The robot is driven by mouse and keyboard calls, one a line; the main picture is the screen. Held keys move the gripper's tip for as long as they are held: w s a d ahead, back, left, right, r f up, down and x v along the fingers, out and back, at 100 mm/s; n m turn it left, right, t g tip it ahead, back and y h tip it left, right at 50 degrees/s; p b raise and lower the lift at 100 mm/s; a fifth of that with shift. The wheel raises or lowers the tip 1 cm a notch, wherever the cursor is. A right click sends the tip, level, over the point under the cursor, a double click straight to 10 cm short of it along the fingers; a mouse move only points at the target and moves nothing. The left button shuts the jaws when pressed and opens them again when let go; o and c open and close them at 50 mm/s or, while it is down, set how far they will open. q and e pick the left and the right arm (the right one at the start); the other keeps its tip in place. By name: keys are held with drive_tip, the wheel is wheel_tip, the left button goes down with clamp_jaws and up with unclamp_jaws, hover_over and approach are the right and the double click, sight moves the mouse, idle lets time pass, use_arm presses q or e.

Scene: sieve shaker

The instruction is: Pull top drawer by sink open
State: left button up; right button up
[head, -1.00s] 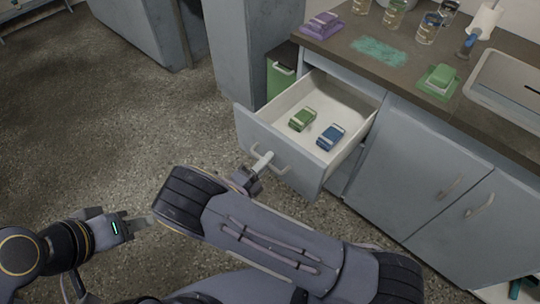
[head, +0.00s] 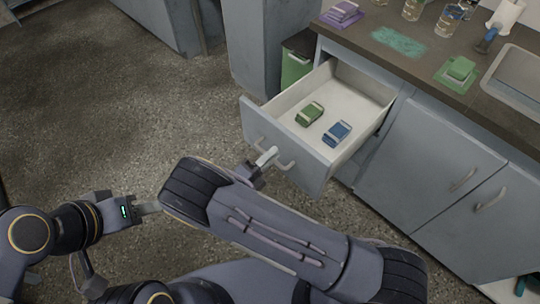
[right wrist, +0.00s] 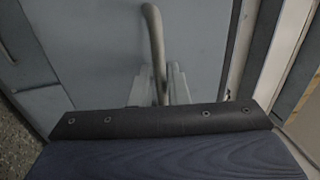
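The top drawer (head: 285,150), grey-blue with a white inside, stands wide open from the cabinet by the sink (head: 515,82). Its pale curved handle (head: 287,166) is on the front face. My right gripper (head: 268,157) is at the handle's left part. In the right wrist view the handle (right wrist: 154,40) passes between the close-set fingers of my right gripper (right wrist: 165,82), which looks shut on it. My left gripper (head: 150,208) hangs empty over the floor at the left, away from the drawer; its finger gap is not clear.
A green packet (head: 309,114) and a blue packet (head: 337,133) lie in the drawer. A green bin (head: 295,67) stands behind it. The counter holds several jars, a green sponge (head: 460,69) and a purple one (head: 343,10). Cabinet doors (head: 430,150) are shut. Floor at left is clear.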

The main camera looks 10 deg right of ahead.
drive_tip(key=v, duration=0.7)
drive_tip(key=shift+s+a, duration=0.25)
drive_tip(key=shift+a, duration=0.05)
idle(0.4)
